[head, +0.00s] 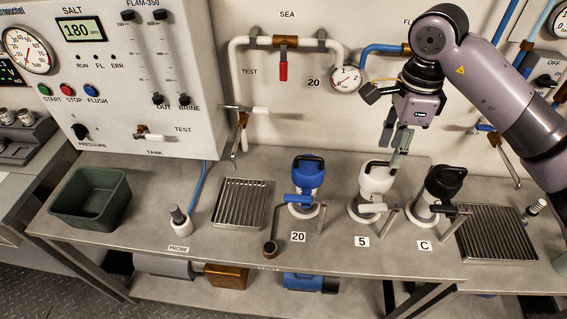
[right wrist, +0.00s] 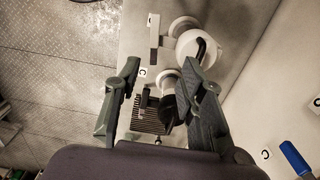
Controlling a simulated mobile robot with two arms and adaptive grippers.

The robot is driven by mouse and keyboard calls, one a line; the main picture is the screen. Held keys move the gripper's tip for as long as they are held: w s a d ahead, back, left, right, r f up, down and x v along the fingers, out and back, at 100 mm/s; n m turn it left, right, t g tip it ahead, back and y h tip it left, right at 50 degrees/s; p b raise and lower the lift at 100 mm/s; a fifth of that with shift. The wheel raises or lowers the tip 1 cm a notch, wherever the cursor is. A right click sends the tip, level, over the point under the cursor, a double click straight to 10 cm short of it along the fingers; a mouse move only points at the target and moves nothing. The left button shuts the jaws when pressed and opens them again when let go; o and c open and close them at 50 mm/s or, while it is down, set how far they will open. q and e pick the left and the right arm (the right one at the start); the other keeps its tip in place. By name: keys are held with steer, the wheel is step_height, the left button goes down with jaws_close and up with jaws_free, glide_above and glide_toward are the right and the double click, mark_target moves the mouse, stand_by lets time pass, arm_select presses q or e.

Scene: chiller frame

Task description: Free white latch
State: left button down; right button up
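The white housing (head: 376,179) with a black top handle stands on the bench behind the label 5. A white latch lever (head: 373,208) lies across its front at the base, beside a grey post. In the right wrist view the white housing (right wrist: 198,45) is beyond the fingers; its latch is too small there to tell its state. My right gripper (head: 390,156) is above and slightly right of the white housing, fingers pointing down. In the right wrist view the gripper (right wrist: 162,66) is open, with nothing held between its fingertips. My left gripper is not in view.
A blue housing (head: 307,173) stands left and a black housing (head: 442,184) close on the right. The black one also shows between the fingers in the wrist view (right wrist: 172,104). A gauge (head: 346,79) and pipes are on the wall behind. Drain grates (head: 240,204) flank the row.

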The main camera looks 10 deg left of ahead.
steer(key=s+a+g+y, duration=0.1)
steer(key=s+a+y, duration=0.3)
steer(key=a, duration=0.6)
steer(key=s+a+g+y, duration=0.1)
steer(key=s+a+y, duration=0.2)
steer(key=a+y, duration=0.4)
steer(key=shift+s+a+r+m+g, duration=0.3)
steer(key=shift+s+a, duration=0.1)
steer(key=shift+a, duration=1.3)
steer(key=shift+c, duration=0.2)
